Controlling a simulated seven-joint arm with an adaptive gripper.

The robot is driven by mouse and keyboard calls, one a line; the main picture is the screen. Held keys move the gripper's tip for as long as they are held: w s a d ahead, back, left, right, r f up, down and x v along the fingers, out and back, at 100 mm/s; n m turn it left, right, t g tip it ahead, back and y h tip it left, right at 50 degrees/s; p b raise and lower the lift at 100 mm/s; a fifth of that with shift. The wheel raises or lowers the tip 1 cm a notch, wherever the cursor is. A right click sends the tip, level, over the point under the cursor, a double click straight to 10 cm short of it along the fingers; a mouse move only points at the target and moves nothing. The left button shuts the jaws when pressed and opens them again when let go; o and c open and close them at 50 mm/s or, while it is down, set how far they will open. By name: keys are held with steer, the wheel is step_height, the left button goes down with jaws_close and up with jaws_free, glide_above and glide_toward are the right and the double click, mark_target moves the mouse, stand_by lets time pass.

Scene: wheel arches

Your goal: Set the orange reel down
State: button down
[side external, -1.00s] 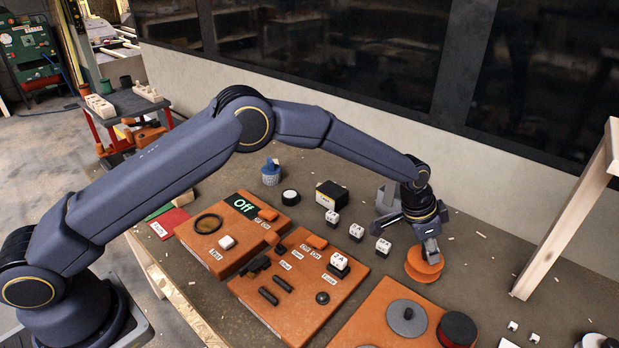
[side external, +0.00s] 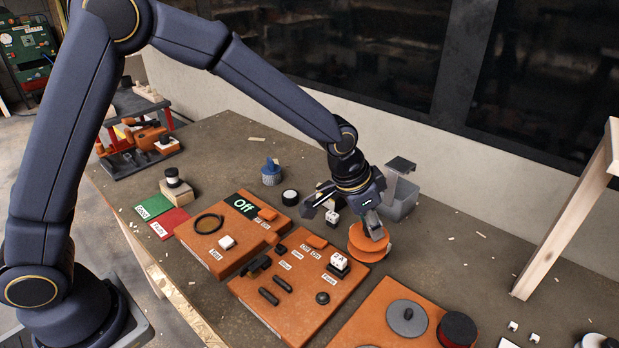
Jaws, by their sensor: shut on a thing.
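The orange reel (side external: 367,245) is a round, flanged spool in the side external view, right of centre. My gripper (side external: 375,232) is shut on it from above, with a grey finger against the reel's upper face. The reel is slightly tilted and sits beside the back right corner of the middle orange board (side external: 300,308). It partly overlaps that board's edge in the picture. I cannot tell whether its underside touches the table (side external: 470,270). The arm comes down to it from the upper left.
Another orange board (side external: 375,312) with a grey disc (side external: 407,318) lies in front. The table to the right is mostly clear, before a wooden post (side external: 560,225).

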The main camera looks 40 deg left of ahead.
steer(key=w+a+n+y, duration=0.2)
steer(key=a+n, duration=0.2)
steer(key=a, duration=1)
steer(key=w+a+n+y, duration=0.15)
steer(key=a+n, duration=0.25)
steer(key=a, duration=1)
steer(key=s+a+n+y, duration=0.1)
steer(key=s+a+n, duration=0.35)
steer(key=a, duration=0.85)
steer(key=s+a+n+y, duration=0.1)
steer(key=s+a+n, duration=0.35)
steer(key=a, duration=0.75)
steer(key=shift+m+g, duration=0.4)
steer(key=shift+m, duration=0.5)
steer(key=shift+w+a+f, duration=1.3)
steer(key=shift+w+f, duration=0.3)
steer(key=shift+f, duration=0.5)
steer(key=shift+w+a+f, duration=1.3)
steer(key=shift+w+f, duration=0.35)
steer(key=shift+f, duration=0.4)
steer(key=shift+w+a+f, duration=1.3)
steer(key=shift+w+f, duration=0.3)
steer(key=shift+f, duration=0.5)
steer(key=shift+f, duration=0.1)
